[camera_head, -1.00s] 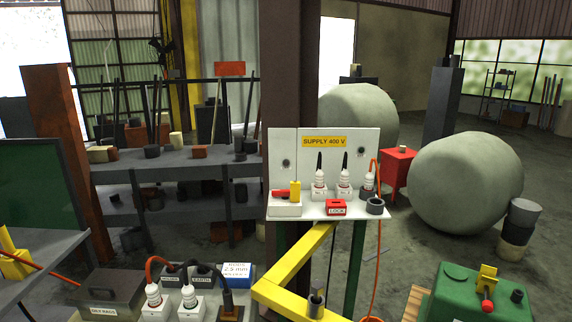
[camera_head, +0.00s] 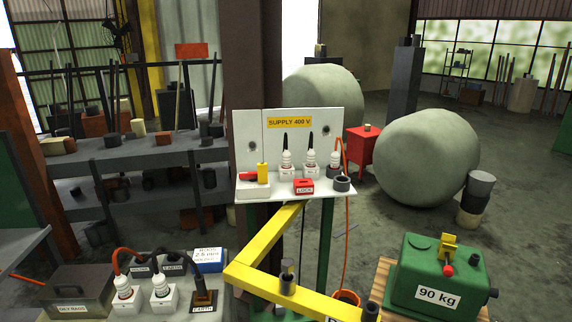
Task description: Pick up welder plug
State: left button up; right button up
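Several white plugs are in the head view, and none carries a readable welder label. Two white plugs with black tips, one on the left (camera_head: 286,160) and one in the middle (camera_head: 310,160), stand upright on the shelf (camera_head: 262,190) under the "SUPPLY 400 V" panel (camera_head: 291,142). A white plug with an orange cable (camera_head: 335,157) stands at the shelf's right, by a dark ring-shaped socket (camera_head: 342,184). On the lower bench, a red-cabled white plug (camera_head: 123,287) and a black-cabled white plug (camera_head: 159,287) stand in white blocks. Neither of my grippers is in view.
A red LOCK block (camera_head: 303,186) and a red-and-yellow switch (camera_head: 262,173) sit on the shelf. A yellow beam frame (camera_head: 255,283) juts out below it. A green "90 kg" machine (camera_head: 437,272) stands at lower right. A dark "OILY RAGS" box (camera_head: 78,292) is at lower left.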

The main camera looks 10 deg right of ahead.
aim_at(286, 155)
jog(key=l+u, duration=0.1)
jog(key=u, duration=0.35)
jog(key=l+u, duration=0.15)
jog(key=u, duration=0.3)
jog(key=l+u, duration=0.3)
jog(key=l, duration=0.2)
jog(key=k+l+u, duration=0.15)
jog(key=l+u, duration=0.2)
jog(key=l, duration=0.15)
